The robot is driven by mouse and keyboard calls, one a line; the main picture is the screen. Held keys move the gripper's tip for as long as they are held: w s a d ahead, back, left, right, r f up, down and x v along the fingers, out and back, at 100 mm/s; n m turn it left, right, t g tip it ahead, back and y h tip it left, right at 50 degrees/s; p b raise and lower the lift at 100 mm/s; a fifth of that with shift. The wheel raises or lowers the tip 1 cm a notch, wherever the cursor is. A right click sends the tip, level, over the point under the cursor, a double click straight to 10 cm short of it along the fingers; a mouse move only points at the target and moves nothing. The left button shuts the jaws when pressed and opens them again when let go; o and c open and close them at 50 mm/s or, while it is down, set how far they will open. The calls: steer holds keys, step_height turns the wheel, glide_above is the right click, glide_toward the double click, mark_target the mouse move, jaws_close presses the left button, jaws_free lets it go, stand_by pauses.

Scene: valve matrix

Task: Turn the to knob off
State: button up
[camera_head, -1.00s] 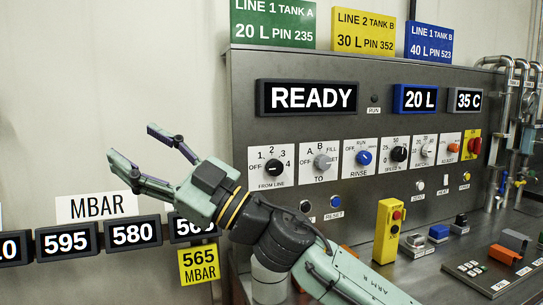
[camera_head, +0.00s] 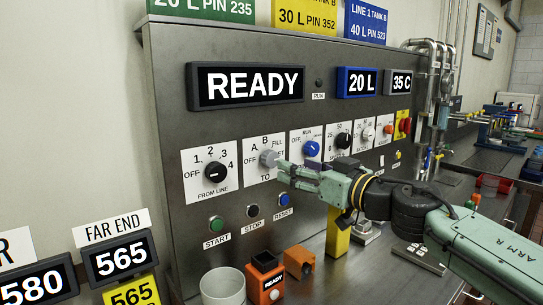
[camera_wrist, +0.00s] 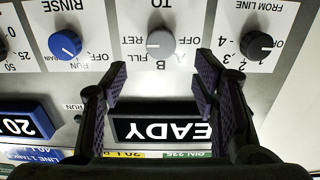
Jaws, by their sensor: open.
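The TO knob (camera_head: 268,158) is a round grey knob on a white plate marked OFF, A, B, FILL and RET. In the wrist view the TO knob (camera_wrist: 161,43) appears upside down at the top centre, beyond the fingertips. A pale mark shows on its face, but I cannot tell surely which label it points at. My gripper (camera_head: 283,172) reaches in from the right, close to the knob. In the wrist view my gripper (camera_wrist: 160,76) is open, its dark fingers spread apart with nothing between them and the knob roughly in line with the gap.
The black FROM LINE knob (camera_head: 212,180) and the blue RINSE knob (camera_head: 311,149) flank it. START (camera_head: 216,224), STOP (camera_head: 252,211) and RESET (camera_head: 283,199) buttons sit below. A READY display (camera_head: 249,83) is above.

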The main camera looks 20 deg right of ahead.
mark_target(273, 159)
steer(key=p+x, duration=0.2)
steer(key=x, duration=0.6)
steer(key=shift+w+a, duration=0.2)
steer(key=shift+w, duration=0.1)
steer(key=shift+c, duration=0.5)
steer(key=c, duration=1.1)
